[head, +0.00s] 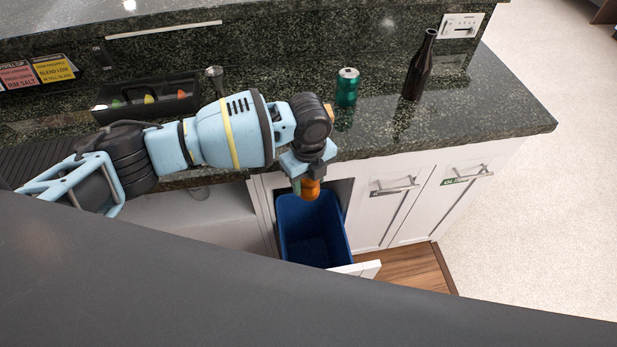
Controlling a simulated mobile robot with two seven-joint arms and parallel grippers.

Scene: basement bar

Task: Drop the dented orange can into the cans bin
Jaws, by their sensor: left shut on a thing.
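The orange can (310,190) is in my left gripper (308,177), which is shut on it. The upper part of the can is hidden by the gripper, and any dent is too small to tell. The can hangs over the rear part of an open blue bin (316,249), near its rim. The bin sits in a pulled-out drawer below the counter, and its inside looks empty from here. My right gripper is not in view.
A green can (347,88) and a dark brown bottle (420,66) stand on the dark stone counter (480,110). A black caddy (150,105) with fruit is at the left. Two closed cabinet fronts (378,215) with handles are right of the bin.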

